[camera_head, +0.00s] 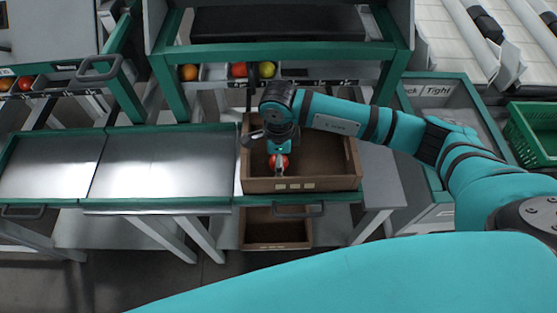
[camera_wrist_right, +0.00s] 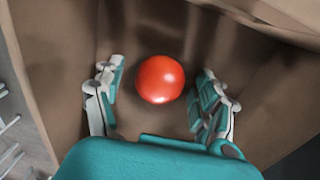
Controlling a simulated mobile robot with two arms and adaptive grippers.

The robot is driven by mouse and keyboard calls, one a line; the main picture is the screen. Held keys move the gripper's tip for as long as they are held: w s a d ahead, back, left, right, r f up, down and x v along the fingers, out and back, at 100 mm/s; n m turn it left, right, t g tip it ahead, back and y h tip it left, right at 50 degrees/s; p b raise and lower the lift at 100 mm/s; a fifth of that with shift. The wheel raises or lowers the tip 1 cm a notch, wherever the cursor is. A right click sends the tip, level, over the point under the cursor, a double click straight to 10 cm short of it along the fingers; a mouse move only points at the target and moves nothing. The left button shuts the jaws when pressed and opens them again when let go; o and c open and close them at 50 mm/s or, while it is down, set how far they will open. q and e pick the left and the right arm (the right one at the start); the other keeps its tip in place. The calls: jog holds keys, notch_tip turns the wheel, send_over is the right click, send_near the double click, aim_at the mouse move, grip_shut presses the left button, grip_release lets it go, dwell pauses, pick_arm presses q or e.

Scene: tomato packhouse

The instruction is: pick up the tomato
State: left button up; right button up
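A red tomato (camera_head: 283,161) is in the brown crate (camera_head: 335,182), near the crate's left side. In the right wrist view the tomato (camera_wrist_right: 160,79) lies between the two spread fingers of my right gripper (camera_wrist_right: 158,95), with a gap on each side. In the head view my right gripper (camera_head: 279,162) reaches down into the crate and partly covers the tomato. My left gripper does not show in either view.
Bare metal trays (camera_head: 160,165) lie left of the crate. A shelf above holds an orange fruit (camera_head: 189,72), a red one (camera_head: 239,69) and a yellow-green one (camera_head: 267,69). A second brown crate (camera_head: 275,229) sits below. A green crate (camera_head: 535,130) is at right.

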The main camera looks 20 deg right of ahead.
jog(key=c, duration=0.8)
